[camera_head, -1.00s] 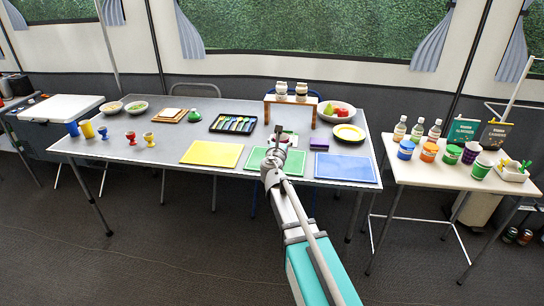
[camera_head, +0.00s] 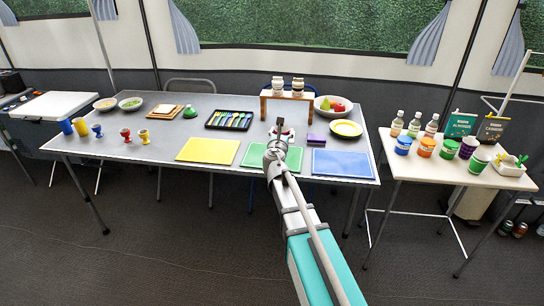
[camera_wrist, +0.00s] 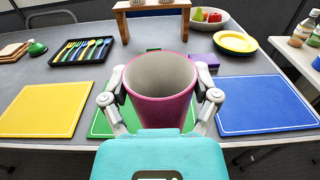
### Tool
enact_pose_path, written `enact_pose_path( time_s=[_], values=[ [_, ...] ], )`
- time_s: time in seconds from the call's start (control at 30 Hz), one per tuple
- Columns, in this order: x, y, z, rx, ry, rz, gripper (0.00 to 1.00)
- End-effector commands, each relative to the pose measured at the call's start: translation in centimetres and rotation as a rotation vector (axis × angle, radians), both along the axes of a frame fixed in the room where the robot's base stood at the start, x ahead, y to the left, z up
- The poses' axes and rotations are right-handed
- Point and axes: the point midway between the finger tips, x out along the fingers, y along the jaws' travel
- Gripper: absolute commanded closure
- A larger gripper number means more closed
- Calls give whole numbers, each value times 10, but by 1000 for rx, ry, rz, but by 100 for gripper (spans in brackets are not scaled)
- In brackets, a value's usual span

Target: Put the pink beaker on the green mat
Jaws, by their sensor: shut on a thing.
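The pink beaker (camera_wrist: 160,105) is upright in my gripper (camera_wrist: 160,98) in the wrist view, with one finger on each side of it. Its open rim faces the camera. The green mat (camera_wrist: 101,124) lies behind and below the beaker in that view, mostly hidden by it. In the head view my gripper (camera_head: 279,128) is over the far part of the green mat (camera_head: 256,158), and my arm hides much of the beaker. I cannot tell whether the beaker touches the mat.
A yellow mat (camera_head: 208,150) lies left of the green one and a blue mat (camera_head: 341,163) right. Behind stand a cutlery tray (camera_head: 229,120), a wooden stand (camera_head: 264,109), a purple block (camera_head: 317,139) and a yellow plate (camera_head: 345,128). Egg cups (camera_head: 126,135) stand far left.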

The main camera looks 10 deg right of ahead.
Motion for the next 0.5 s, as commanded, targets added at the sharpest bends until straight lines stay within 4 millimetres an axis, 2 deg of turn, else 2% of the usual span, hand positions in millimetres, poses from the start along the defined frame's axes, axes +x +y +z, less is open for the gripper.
enact_pose_path(
  time_s=[0.17,0.5],
  values=[
    [2,-11,4,1,0,3,66],
    [3,-11,3,1,0,5,66]
  ],
)
